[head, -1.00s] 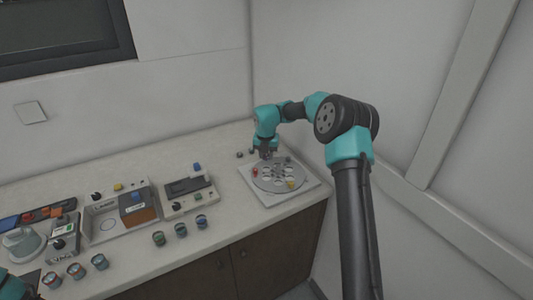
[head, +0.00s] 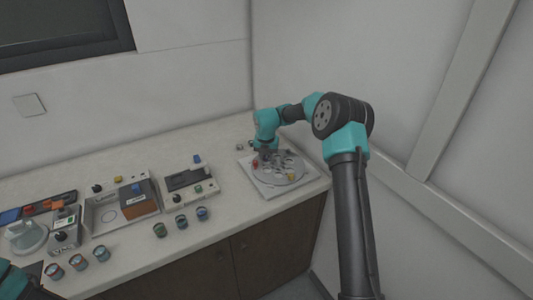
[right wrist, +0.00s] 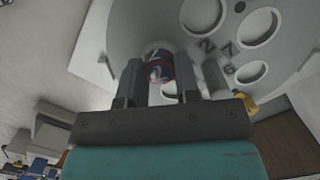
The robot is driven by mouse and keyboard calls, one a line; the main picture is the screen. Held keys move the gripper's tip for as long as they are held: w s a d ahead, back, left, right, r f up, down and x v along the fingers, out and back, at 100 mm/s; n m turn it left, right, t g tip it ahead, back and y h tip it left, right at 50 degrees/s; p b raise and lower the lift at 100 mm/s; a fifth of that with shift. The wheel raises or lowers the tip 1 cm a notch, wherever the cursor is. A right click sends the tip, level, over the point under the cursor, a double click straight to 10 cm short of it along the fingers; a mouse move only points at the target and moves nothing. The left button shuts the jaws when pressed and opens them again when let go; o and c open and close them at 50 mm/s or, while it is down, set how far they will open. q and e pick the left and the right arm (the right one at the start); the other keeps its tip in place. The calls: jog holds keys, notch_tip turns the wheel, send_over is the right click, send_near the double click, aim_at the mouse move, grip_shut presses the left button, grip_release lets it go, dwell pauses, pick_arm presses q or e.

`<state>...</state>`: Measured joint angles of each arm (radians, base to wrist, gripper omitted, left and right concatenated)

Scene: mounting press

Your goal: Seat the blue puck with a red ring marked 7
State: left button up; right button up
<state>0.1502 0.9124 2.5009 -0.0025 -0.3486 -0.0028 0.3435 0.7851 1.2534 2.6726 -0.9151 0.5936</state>
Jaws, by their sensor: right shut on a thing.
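The blue puck with a red ring (right wrist: 158,68) is between the fingers of my right gripper (right wrist: 160,85) in the right wrist view. Its mark is partly covered and I cannot read it surely. In the head view the right gripper (head: 265,156) is low over the back left part of a grey round plate (head: 290,180), and the puck is too small to make out there. The plate has several round holes. In the wrist view the plate (right wrist: 130,25) shows the numbers 2, 7 and 6. I cannot tell whether the puck touches it. My left gripper is out of view.
A red part (head: 255,163) and a yellow part (head: 291,177) are at the plate's edge. Several pucks stand along the counter's front, such as this one (head: 181,222). A press unit with an orange and blue block (head: 141,204) and a control box (head: 188,187) stand left.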

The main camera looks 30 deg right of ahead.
jog(key=shift+f, duration=0.5)
jog(key=o, duration=1)
jog(key=shift+f, duration=0.1)
jog(key=shift+c, duration=0.2)
notch_tip(320, 180, up, 18)
jog(key=s+a, duration=0.1)
jog(key=shift+s+a+f, duration=0.2)
jog(key=shift+s+f, duration=0.05)
jog(key=shift+s, duration=0.05)
jog(key=shift+a, duration=0.1)
